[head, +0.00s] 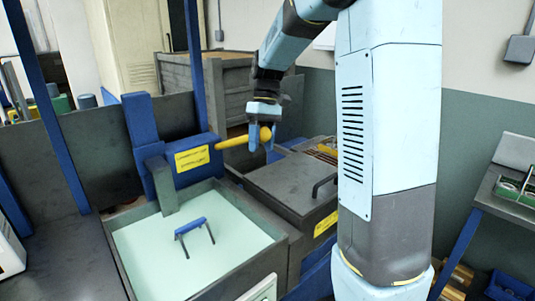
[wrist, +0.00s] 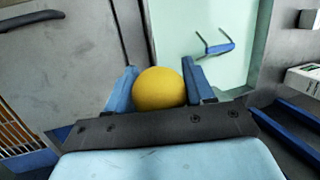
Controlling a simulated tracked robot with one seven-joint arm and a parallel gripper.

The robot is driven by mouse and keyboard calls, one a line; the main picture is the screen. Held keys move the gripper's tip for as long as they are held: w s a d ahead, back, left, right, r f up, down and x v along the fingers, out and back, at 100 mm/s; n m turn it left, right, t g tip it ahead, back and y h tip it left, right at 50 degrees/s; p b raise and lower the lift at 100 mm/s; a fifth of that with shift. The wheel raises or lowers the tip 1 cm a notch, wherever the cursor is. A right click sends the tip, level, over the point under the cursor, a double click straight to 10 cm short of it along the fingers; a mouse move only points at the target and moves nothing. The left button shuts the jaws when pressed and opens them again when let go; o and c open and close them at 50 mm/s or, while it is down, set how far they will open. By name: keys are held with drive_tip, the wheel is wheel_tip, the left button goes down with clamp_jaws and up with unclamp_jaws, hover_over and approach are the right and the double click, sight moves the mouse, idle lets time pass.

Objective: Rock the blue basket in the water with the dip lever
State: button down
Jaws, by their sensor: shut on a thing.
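The dip lever (head: 234,141) is a yellow bar with a round knob, sticking out to the right from a blue housing with a yellow label. My gripper (head: 260,139) is shut on its knob. In the wrist view the yellow knob (wrist: 160,89) sits between the two blue fingers (wrist: 160,88). The blue basket shows only as a blue handle (head: 190,228) with dark wire legs, standing out of the pale water (head: 150,255) in the grey tank; the rest of it is hidden below the surface. The handle also shows in the wrist view (wrist: 219,50).
A closed grey lid (head: 290,185) with a dark handle lies right of the tank. Blue posts (head: 50,100) rise at the left. A grey wooden crate (head: 215,90) stands behind. A bench with a green tray (head: 515,192) is at the far right.

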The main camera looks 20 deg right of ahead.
drive_tip(key=shift+g, duration=0.4)
drive_tip(key=w+r, duration=0.1)
drive_tip(key=r, duration=0.1)
drive_tip(key=w+r, duration=0.1)
drive_tip(key=r, duration=0.1)
drive_tip(key=w+a+r, duration=0.1)
drive_tip(key=r, duration=0.1)
drive_tip(key=shift+w+r, duration=0.15)
drive_tip(key=shift+w, duration=0.05)
drive_tip(key=shift+c, duration=2.4)
unclamp_jaws()
drive_tip(key=v, duration=1.3)
drive_tip(key=shift+w+a+r, duration=0.15)
drive_tip(key=shift+w+r, duration=0.05)
drive_tip(key=shift+w, duration=0.05)
